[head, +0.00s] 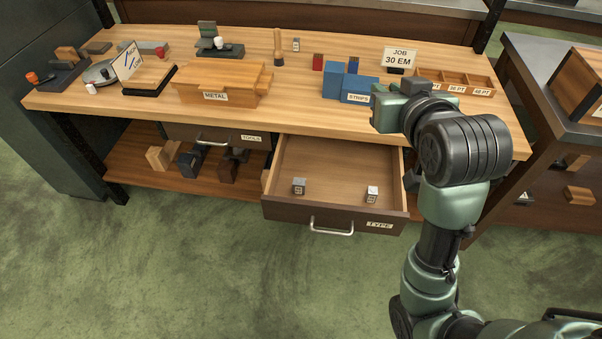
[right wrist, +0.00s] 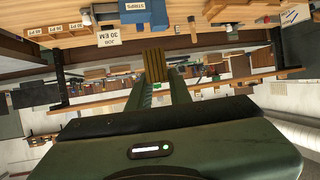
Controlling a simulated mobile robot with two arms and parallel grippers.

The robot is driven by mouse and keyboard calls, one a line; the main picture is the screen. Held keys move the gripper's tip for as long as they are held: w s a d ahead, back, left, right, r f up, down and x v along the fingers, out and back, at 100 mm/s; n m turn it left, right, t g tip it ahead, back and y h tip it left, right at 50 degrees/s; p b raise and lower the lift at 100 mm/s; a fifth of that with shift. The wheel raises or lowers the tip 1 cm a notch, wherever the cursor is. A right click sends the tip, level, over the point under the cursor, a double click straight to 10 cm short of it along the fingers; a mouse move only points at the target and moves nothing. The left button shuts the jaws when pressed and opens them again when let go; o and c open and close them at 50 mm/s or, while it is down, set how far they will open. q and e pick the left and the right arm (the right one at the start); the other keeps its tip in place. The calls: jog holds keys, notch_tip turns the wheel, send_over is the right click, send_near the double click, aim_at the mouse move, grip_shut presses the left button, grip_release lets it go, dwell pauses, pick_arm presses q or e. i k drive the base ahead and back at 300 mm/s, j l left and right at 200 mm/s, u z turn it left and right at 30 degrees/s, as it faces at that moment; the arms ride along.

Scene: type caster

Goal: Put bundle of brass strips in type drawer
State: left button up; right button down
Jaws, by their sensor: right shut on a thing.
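The bundle of brass strips (right wrist: 155,66) is a small striped, dark golden block in the right wrist view. My right gripper (right wrist: 157,84) is shut on it, with one finger on each side. In the head view my right arm and green gripper body (head: 400,105) are above the right part of the bench; the arm hides the fingertips and the bundle. The type drawer (head: 335,166) is pulled open below the bench's front edge, left of my arm. Two small metal type blocks (head: 299,186) (head: 372,195) stand near its front; the rest of its floor is bare. My left gripper is not in view.
On the bench stand a blue strips box (head: 357,90), a job sign (head: 399,57), a divided wooden tray (head: 470,83) and a wooden metal box (head: 222,85). The tools drawer (head: 215,135) is left of the type drawer. The floor in front is clear.

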aim_at(307, 176)
jog(key=i+l+u, duration=0.1)
jog(key=u, duration=0.4)
jog(key=l+u, duration=0.2)
jog(key=u, duration=0.25)
jog(key=i+l+u, duration=0.1)
jog(key=l+u, duration=0.15)
jog(key=u, duration=0.25)
jog(key=l+u, duration=0.2)
jog(key=u, duration=0.25)
jog(key=l+u, duration=0.1)
jog(key=l, duration=0.35)
jog(key=k+l+u, duration=0.15)
jog(key=l, duration=0.25)
jog(key=k+l+u, duration=0.1)
jog(key=l, duration=0.3)
jog(key=k+l+u, duration=0.15)
jog(key=l, duration=0.25)
